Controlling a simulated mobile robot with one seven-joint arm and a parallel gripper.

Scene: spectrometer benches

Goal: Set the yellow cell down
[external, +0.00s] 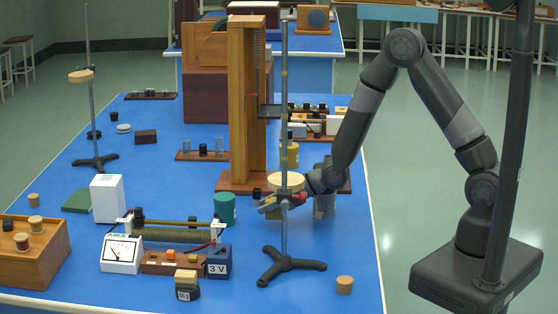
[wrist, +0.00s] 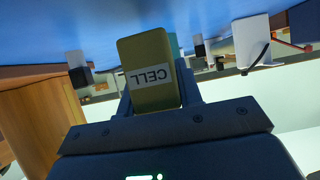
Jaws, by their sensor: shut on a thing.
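The yellow cell is a dull yellow block with a white CELL label; in the wrist view (wrist: 150,62) it sits between the two fingers of my gripper (wrist: 157,92). My gripper is shut on it. In the external view my gripper (external: 275,203) is low over the blue table (external: 340,275), behind the rod of a front stand. A little of the yellow cell (external: 273,213) shows there, partly hidden by the gripper and the rod. I cannot tell whether the cell touches the table.
The stand (external: 288,262) with a wooden disc (external: 285,182) is close in front of my gripper. A teal cylinder (external: 225,208) and a 3 V box (external: 219,260) are to its left. A tall wooden frame (external: 240,110) stands behind.

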